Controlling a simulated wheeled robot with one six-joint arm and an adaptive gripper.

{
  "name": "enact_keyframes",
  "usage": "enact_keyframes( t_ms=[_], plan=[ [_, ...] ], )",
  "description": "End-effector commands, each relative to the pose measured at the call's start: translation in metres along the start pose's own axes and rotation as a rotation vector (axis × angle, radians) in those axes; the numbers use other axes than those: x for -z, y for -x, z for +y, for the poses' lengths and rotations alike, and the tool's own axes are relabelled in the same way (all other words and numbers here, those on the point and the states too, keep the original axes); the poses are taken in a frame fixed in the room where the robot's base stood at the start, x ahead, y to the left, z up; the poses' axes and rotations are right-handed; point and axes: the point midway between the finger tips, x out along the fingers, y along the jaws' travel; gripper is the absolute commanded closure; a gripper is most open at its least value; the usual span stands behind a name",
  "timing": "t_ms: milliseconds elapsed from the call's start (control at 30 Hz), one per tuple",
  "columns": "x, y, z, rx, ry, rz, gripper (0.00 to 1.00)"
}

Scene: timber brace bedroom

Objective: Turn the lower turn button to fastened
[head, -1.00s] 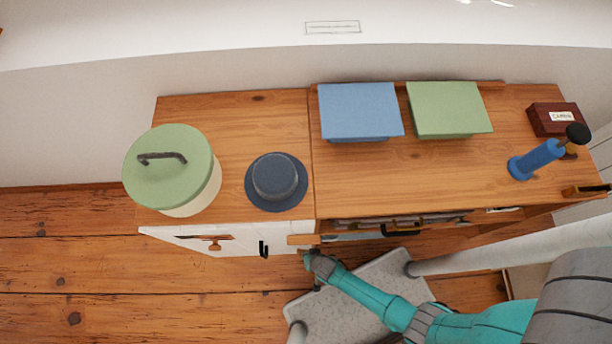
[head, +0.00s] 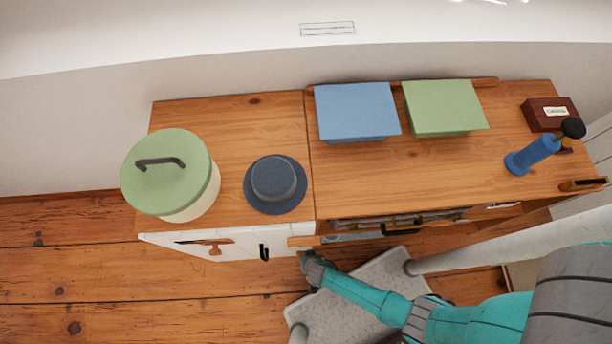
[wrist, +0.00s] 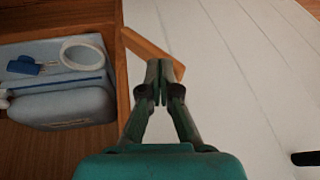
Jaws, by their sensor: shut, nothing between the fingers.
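In the wrist view a wooden bar, which looks like the lower turn button (wrist: 139,44), lies tilted across the edge between the wooden frame and the white door (wrist: 215,70). My gripper (wrist: 159,66) is shut and empty, with its fingertips over the bar's right part; whether they touch it I cannot tell. The fingers hide part of the bar. In the head view my gripper (head: 306,258) is at the cabinet front, just below another wooden bar (head: 302,241) at the top edge, perhaps the upper turn button. The lower one cannot be made out there.
A dark handle (wrist: 306,158) sticks out from the white door. Left of the frame is an open compartment with a pale blue case (wrist: 65,108) and a white ring (wrist: 84,54). A dark hat (head: 275,183) and a green-lidded pot (head: 168,180) stand on top.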

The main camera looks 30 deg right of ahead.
Motion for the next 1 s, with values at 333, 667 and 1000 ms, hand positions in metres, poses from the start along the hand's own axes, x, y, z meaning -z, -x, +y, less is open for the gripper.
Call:
enact_keyframes(
  t_ms=[333,667,1000],
  plan=[
    [0.002,-0.002,-0.009,-0.146,0.055,-0.014,1.0],
    [0.0,-0.009,-0.018,-0.407,0.138,-0.045,1.0],
    [-0.003,-0.016,-0.021,-0.399,0.134,-0.044,1.0]
  ],
)
